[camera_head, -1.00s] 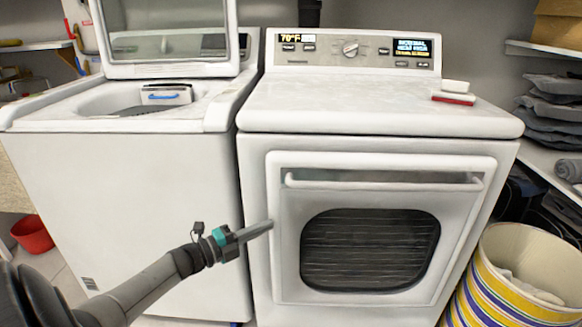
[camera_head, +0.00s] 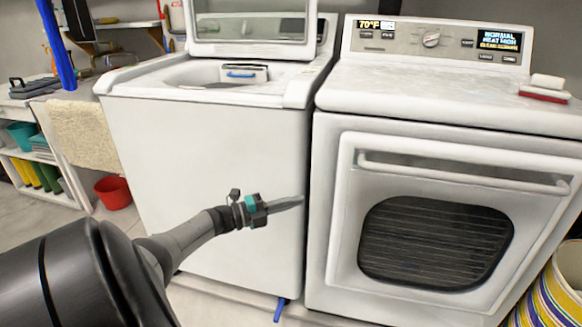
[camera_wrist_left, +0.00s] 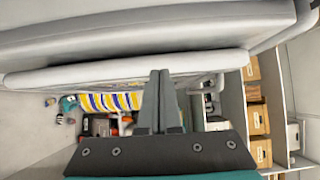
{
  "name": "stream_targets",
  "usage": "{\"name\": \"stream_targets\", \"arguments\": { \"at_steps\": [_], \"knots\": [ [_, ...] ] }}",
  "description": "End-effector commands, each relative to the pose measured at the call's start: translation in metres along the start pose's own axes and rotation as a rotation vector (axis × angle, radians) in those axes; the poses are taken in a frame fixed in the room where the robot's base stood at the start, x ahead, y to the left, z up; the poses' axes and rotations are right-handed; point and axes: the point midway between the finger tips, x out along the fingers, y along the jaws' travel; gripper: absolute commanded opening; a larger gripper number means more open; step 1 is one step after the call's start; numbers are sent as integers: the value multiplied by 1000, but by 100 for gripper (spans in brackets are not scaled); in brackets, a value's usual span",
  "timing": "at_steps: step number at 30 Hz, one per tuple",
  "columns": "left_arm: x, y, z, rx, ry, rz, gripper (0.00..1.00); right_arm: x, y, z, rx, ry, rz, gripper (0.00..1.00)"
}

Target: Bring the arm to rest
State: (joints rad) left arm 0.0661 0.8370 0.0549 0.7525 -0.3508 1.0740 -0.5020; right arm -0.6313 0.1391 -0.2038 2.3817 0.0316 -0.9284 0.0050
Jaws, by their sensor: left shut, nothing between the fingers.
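My left arm comes in from the lower left of the head view. Its left gripper (camera_head: 286,204) is shut and empty, pointing right in front of the gap between the washer (camera_head: 210,150) and the dryer (camera_head: 340,200). In the left wrist view the gripper's two fingers (camera_wrist_left: 159,100) lie together with nothing between them. A large pale appliance surface (camera_wrist_left: 130,35) fills the top of that view, beyond the fingers. My right gripper is not in view.
The washer's lid is up. A red-and-white brush (camera_head: 545,88) lies on the dryer top. A striped basket (camera_head: 550,295) stands at the lower right. A red bucket (camera_head: 113,192) and a shelf unit (camera_head: 45,180) stand at the left. Floor shows left of the washer.

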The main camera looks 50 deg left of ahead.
Motion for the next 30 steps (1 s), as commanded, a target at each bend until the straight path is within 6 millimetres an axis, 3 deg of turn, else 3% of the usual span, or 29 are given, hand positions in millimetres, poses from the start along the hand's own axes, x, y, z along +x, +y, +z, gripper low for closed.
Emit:
{"name": "stream_targets", "arguments": {
  "at_steps": [13,17,23,30],
  "knots": [
    [-3,0,4,-2,0,1,0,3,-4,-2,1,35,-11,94],
    [5,11,-7,-37,-8,10,0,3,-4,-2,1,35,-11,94],
    [36,52,-59,-222,-77,51,0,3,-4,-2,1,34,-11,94],
    [58,96,-149,-539,-206,127,0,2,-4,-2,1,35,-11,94]
  ]
}}
